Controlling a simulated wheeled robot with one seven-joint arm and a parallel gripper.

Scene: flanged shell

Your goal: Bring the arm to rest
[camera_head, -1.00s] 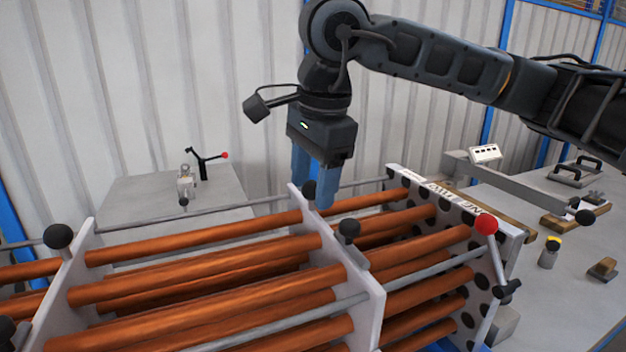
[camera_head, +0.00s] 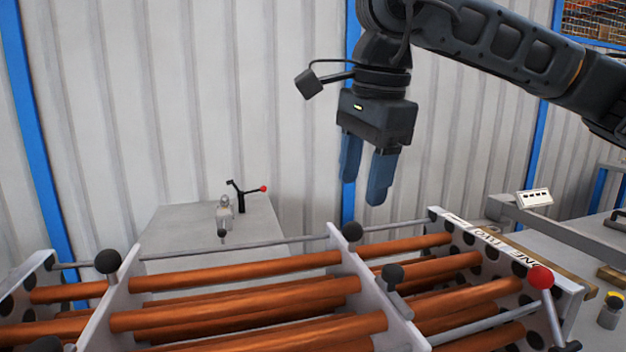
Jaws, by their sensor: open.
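My gripper (camera_head: 364,198) hangs from my arm in the upper right of the head view. Its two blue fingers point down and stand apart, with nothing between them. It is above and behind the rack of copper tubes (camera_head: 240,272), clear of it against the wall. My arm reaches in from the upper right, its upper part cut off by the frame's top edge.
The tube rack has white plates with black knobs (camera_head: 107,261) and a red-knobbed lever (camera_head: 541,278) at right. A grey table (camera_head: 180,228) behind holds a small clamp (camera_head: 225,212) and a red-tipped handle (camera_head: 241,197). A yellow-topped canister (camera_head: 609,312) stands on the right bench.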

